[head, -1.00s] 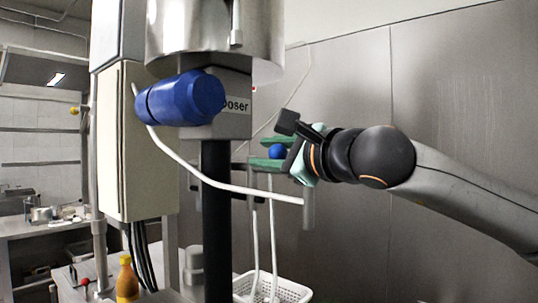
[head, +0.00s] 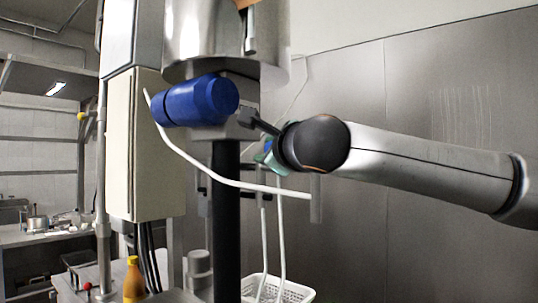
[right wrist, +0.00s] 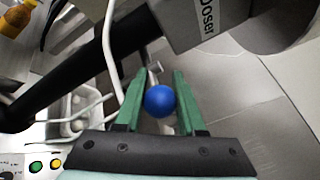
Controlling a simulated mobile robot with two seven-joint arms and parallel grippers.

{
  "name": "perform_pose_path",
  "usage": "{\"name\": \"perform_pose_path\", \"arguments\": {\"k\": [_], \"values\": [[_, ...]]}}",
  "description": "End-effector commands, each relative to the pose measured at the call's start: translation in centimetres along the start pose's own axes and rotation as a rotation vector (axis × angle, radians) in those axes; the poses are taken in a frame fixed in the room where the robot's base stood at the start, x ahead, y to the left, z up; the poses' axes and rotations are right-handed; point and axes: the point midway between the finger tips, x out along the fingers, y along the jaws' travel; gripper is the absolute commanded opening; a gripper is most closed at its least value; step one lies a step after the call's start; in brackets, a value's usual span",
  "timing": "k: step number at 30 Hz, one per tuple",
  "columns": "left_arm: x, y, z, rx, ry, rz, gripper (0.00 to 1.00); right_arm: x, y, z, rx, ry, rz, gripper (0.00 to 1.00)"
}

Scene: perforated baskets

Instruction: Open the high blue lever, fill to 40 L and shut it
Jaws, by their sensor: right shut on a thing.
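The blue ball knob (head: 268,145) of the lever is partly hidden by my right gripper (head: 266,150) in the head view. In the right wrist view the blue ball (right wrist: 160,101) sits between the green fingers of my right gripper (right wrist: 160,82), which is shut on it. The lever's arm is mostly hidden. The grey doser box (right wrist: 195,18), marked "Doser", is just above the fingers in that view. A steel vessel (head: 205,40) stands over it in the head view. No level reading shows. My left gripper is not in view.
A large blue cylinder (head: 195,102) and a white bent pipe (head: 230,182) lie left of my gripper. A black post (head: 226,235) stands below. A white perforated basket (head: 300,292) and an orange bottle (head: 133,282) are lower down. The wall at right is bare.

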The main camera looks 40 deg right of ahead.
Motion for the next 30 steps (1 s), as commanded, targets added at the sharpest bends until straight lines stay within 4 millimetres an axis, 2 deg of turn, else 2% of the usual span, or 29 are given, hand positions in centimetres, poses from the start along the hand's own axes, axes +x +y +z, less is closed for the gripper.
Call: {"name": "perform_pose_path", "arguments": {"k": [13, 14, 15, 22, 30], "values": [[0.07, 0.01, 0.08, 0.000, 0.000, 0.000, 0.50, 0.14, 0.13, -0.08, -0.001, 0.011, -0.002, 0.00], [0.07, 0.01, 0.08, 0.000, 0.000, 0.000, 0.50, 0.14, 0.13, -0.08, -0.001, 0.011, -0.002, 0.40], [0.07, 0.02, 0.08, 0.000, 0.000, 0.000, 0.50, 0.14, 0.13, -0.09, -0.001, 0.011, -0.002, 0.44], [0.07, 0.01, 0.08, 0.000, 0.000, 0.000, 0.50, 0.13, 0.07, -0.06, -0.001, 0.009, -0.003, 0.68], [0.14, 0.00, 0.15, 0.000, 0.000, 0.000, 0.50, -0.07, 0.03, -0.04, 0.000, 0.008, -0.004, 0.68]]}}
